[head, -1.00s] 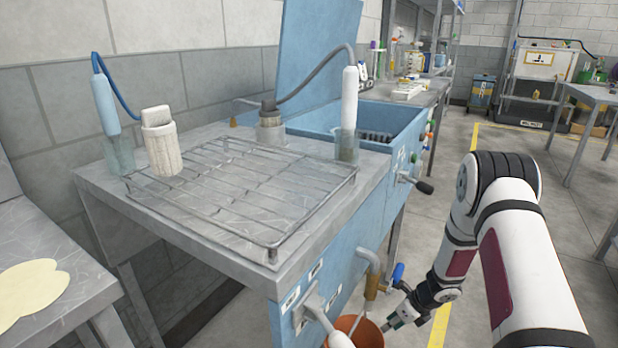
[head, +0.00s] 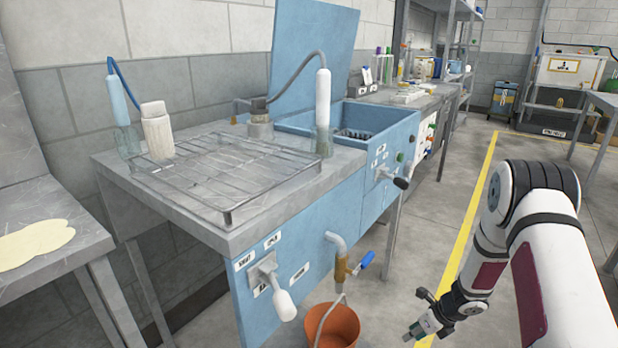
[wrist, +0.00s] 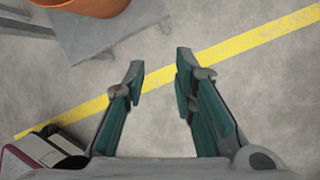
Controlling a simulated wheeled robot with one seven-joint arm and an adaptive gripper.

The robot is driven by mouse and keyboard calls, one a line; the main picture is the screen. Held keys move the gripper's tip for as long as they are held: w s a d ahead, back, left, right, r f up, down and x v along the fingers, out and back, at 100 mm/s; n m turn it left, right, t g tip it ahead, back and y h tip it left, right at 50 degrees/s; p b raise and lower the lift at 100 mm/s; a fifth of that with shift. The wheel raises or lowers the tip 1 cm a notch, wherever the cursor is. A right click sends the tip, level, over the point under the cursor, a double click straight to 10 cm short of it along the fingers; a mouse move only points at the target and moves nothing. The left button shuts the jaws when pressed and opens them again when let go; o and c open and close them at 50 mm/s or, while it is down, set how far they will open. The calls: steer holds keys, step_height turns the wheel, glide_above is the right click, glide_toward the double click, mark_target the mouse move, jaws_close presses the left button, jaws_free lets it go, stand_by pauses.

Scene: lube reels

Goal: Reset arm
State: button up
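My gripper (head: 409,337) hangs low over the floor in the head view, to the right of the orange bucket (head: 333,325) and apart from it. In the wrist view my gripper (wrist: 160,80) has its two green fingers spread, with only bare floor and a yellow line between them. The bucket's rim also shows at the top left of the wrist view (wrist: 85,8). My arm is bent at the right of the head view.
A blue sink bench (head: 300,235) stands on the left, with a wire rack (head: 225,165), a white bottle (head: 158,135), a tap with a blue handle (head: 365,260) and a white-handled lever (head: 283,302). A grey table (head: 50,240) is at far left. Floor to the right is open, with a yellow line (head: 470,220).

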steer(key=w+d+r+m+t+h, duration=0.1)
steer(key=w+d+r+m+h, duration=0.15)
steer(key=r+m, duration=0.75)
steer(key=w+d+r+m+t+h, duration=0.1)
steer(key=d+r+m+t+h, duration=0.2)
steer(key=r, duration=1.3)
steer(key=s+a+r+m+g+h, duration=0.3)
steer(key=s+r+m+g, duration=0.1)
steer(key=s+r+m, duration=1.5)
steer(key=s+a+m+g+y, duration=0.15)
steer(key=s+a+m, duration=0.45)
steer(key=s, duration=0.7)
steer(key=s+a+m+g+y, duration=0.1)
steer(key=s+a+m+y, duration=0.2)
steer(key=s+a, duration=0.75)
steer(key=s+d+r+t+p, duration=0.1)
steer(key=r+p, duration=1.1)
steer(key=r, duration=0.1)
steer(key=s+d+r+t+p, duration=0.2)
steer(key=r+p, duration=1.1)
steer(key=shift+d+r+m+p, duration=0.15)
steer(key=shift+d+m+p, duration=0.05)
steer(key=shift+m+p, duration=0.1)
